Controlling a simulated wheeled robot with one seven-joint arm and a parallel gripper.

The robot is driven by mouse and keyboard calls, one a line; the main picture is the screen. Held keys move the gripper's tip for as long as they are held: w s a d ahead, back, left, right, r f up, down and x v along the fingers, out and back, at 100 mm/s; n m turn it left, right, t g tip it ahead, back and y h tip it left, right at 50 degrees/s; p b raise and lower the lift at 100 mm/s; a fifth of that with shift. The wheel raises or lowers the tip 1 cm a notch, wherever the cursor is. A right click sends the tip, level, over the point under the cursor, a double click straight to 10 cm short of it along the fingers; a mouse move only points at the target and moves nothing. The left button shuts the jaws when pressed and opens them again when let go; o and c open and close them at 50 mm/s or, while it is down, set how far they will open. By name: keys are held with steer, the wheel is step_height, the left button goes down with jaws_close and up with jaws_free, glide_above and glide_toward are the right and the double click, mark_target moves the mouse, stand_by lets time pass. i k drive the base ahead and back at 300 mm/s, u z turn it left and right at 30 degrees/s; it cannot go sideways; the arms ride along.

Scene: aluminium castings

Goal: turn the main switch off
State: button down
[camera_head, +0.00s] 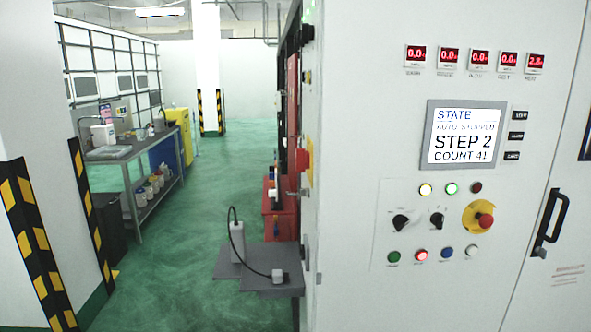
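A white control cabinet (360,260) fills the right side of the view. Its front panel carries two black rotary knobs, a left one (401,222) and a right one (437,219). A red mushroom button on a yellow round base (478,218) sits to their right. On the cabinet's narrow left side, a red and yellow fitting (303,160) shows edge-on; it may be the main switch, but its handle position cannot be made out. No label marks a main switch legibly. My gripper is not in view.
A lit screen (466,134) reads "AUTO STOPPED", "STEP 2". A black door handle (548,222) projects at right. A low grey platform (240,285) with a cabled box juts out left of the cabinet. A workbench (130,150) and striped pillars stand left; green floor between is open.

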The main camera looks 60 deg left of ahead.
mark_target(302, 156)
steer(key=k, duration=0.25)
steer(key=u, duration=2.05)
steer(key=i, duration=0.5)
steer(key=k, duration=0.65)
steer(key=u, duration=0.45)
steer(key=i, duration=0.6)
steer(key=u, duration=0.6)
steer(key=i, duration=0.65)
steer(key=z, duration=0.15)
